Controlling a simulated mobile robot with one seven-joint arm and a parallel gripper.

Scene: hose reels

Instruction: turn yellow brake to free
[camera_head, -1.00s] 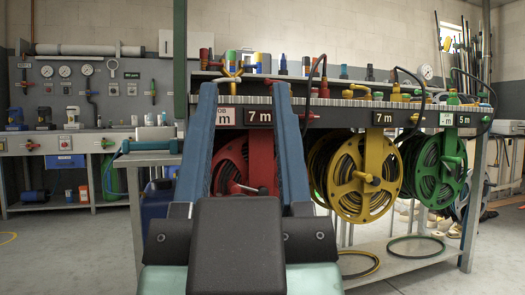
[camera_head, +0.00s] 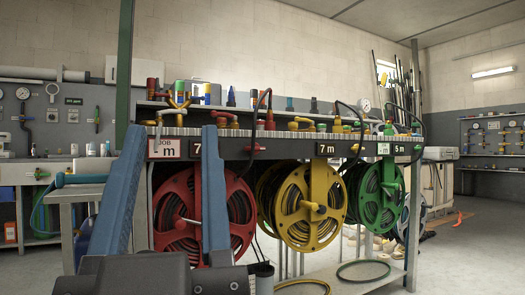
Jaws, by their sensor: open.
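The yellow hose reel (camera_head: 296,222) hangs under the bench, between the red reel (camera_head: 180,228) and the green reel (camera_head: 371,197). A small handle (camera_head: 318,208) sticks out near its hub. A yellow bracket (camera_head: 320,136) rises above it beside a "7 m" label (camera_head: 325,149). I cannot tell which yellow part is the brake, or its setting. My gripper (camera_head: 172,133) shows at lower left, its two blue fingers wide apart and empty. It is in front of the red reel, left of the yellow reel and apart from it. Its right finger hides part of the red reel.
The bench top (camera_head: 270,133) carries several fittings and bottles, with dark hoses looping over its edge. A dark bucket (camera_head: 262,278) stands below the red reel. A loose hose ring (camera_head: 363,271) lies on the lower shelf. The floor at right (camera_head: 470,250) is mostly open.

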